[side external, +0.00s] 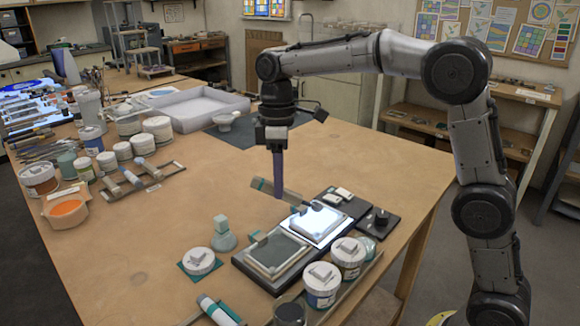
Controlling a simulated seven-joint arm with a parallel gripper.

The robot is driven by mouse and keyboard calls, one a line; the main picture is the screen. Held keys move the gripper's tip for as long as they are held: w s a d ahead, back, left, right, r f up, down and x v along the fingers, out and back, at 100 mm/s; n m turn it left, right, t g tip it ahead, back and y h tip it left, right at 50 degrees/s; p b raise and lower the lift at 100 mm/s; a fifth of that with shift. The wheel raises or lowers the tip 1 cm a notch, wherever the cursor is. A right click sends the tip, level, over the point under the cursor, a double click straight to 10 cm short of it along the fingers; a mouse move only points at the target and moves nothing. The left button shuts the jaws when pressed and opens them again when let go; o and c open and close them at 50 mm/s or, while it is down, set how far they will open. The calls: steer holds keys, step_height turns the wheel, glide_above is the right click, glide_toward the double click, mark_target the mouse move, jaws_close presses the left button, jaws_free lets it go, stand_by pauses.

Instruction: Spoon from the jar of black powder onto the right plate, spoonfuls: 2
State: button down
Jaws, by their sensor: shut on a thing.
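My gripper (276,148) points down above the table, behind the two plates. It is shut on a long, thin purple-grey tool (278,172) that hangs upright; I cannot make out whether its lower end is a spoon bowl. A grey-green bar with a teal band (276,190) is at the tool's lower end; I cannot tell if they touch. The right plate (320,224) is a bright, white-lit slab. The left plate (278,254) is dull grey. A dark open jar (290,313) at the bottom edge looks like the black powder jar; it is partly cut off.
Lidded jars (322,284) stand in front of the plates. A glass stoppered flask (222,236) and a white lidded pot (199,261) stand left. A black block with a knob (378,222) lies right. A white tray (198,105) is behind.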

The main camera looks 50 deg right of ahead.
steer(key=s+a+r+n+g+y, duration=0.1)
steer(key=s+a+r+n+y, duration=0.35)
steer(key=s+a, duration=0.3)
steer(key=s+a+r+n+g+y, duration=0.1)
steer(key=s+a+r+n+y, duration=0.4)
steer(key=a, duration=0.3)
step_height(320, 180, down, 10)
steer(key=s+d, duration=0.1)
steer(key=shift+s+r+y, duration=0.15)
steer(key=shift+s+y, duration=0.2)
stand_by(0.5)
step_height(320, 180, up, 8)
steer(key=w, duration=0.1)
steer(key=shift+a+r, duration=0.25)
steer(key=shift+a, duration=0.05)
stand_by(0.8)
stand_by(0.4)
